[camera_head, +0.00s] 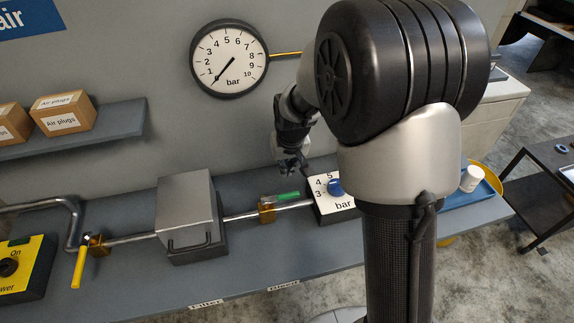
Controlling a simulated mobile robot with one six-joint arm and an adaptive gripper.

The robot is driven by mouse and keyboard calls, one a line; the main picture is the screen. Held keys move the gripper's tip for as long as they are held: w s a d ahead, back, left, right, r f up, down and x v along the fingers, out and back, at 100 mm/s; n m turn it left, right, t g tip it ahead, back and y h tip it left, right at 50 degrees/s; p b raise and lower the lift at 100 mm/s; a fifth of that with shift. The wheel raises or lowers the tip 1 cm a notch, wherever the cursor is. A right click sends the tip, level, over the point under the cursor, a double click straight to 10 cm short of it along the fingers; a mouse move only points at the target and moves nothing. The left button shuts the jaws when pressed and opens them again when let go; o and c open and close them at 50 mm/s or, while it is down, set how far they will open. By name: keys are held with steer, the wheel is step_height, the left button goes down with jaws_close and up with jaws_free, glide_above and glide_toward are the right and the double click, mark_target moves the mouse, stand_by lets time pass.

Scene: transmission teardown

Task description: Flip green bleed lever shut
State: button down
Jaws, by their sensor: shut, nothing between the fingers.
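The green bleed lever (287,196) sits on a brass valve (266,213) in the pipe, between the grey filter box and the white dial plate. It points right, lying roughly along the pipe. A small label on the bench's front edge in line with it is hard to read. My gripper (291,170) is above and just behind the lever, pointing down, and is shut and empty. It looks apart from the lever, though the exact gap is hard to tell. My arm covers part of the scene on the right.
A grey filter box (186,217) stands left of the valve. Right of it is a dial plate with a blue knob (336,187). A yellow lever (78,266) hangs from another valve at left. A gauge (229,58) on the wall has its needle near zero.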

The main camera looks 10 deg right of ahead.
mark_target(282, 197)
steer(key=f, duration=0.1)
steer(key=s+f+b, duration=0.1)
steer(key=f, duration=0.1)
steer(key=s+f+b, duration=0.1)
steer(key=shift+f, duration=0.2)
